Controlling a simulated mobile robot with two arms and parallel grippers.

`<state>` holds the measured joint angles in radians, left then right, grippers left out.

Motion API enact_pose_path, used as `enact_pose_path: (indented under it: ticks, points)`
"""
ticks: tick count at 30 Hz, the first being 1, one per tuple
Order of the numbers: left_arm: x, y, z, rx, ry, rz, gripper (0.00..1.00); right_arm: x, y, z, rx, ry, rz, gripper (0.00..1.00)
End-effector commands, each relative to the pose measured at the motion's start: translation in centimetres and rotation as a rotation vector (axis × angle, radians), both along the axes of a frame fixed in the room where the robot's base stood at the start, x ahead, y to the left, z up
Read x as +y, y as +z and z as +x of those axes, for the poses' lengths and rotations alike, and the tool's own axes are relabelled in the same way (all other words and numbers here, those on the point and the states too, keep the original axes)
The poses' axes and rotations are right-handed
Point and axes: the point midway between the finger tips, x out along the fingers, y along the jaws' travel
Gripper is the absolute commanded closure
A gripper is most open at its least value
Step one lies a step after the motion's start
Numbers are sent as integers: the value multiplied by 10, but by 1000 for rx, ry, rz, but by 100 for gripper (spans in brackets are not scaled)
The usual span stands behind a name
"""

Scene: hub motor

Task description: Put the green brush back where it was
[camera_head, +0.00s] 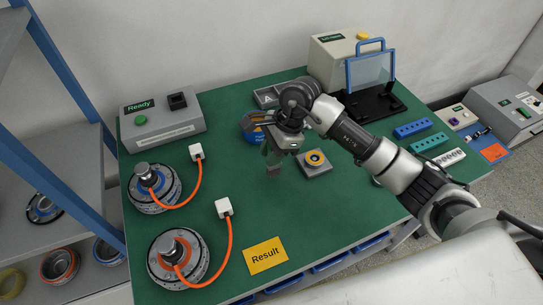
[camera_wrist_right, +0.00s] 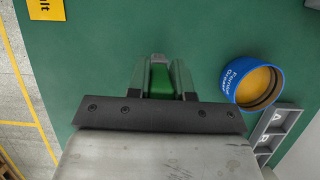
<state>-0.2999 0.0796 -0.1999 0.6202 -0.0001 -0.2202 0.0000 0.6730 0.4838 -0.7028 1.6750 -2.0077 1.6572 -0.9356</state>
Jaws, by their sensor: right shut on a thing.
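My right gripper (camera_head: 274,160) is shut on the green brush (camera_wrist_right: 160,78), with its jaws pointing down over the green table (camera_head: 330,215). In the right wrist view the gripper (camera_wrist_right: 163,80) has the brush between its two fingers, with a grey tip at the far end. In the head view the brush is mostly hidden, and a grey end shows below the jaws. I cannot tell whether it touches the table. My left gripper is not in view.
A blue grease can (camera_wrist_right: 240,76) stands close beside the gripper, near a grey tray marked A (camera_head: 266,97). A grey block with a yellow ring (camera_head: 316,166) is just right. Two hub motors (camera_head: 153,190) with orange cables stand left. The yellow Result card (camera_head: 265,256) lies in front.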

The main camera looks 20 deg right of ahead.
Motion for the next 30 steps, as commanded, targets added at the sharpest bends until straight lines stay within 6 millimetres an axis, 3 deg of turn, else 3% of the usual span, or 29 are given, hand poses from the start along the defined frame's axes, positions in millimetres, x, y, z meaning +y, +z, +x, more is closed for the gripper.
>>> enact_pose_path:
  ticks: [5, 16, 17, 21, 30]
  points:
    - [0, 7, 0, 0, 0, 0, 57, 0, -23, -1, 4, -1, 0, 98]
    - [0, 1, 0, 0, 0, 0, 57, -1, -29, 0, 0, 0, -1, 98]
    - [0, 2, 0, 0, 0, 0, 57, -1, -28, 0, 0, 0, -1, 76]
    - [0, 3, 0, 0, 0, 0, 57, -1, -27, 0, 1, -1, -1, 55]
    - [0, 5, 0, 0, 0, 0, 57, 0, -25, -1, 1, -1, 0, 53]
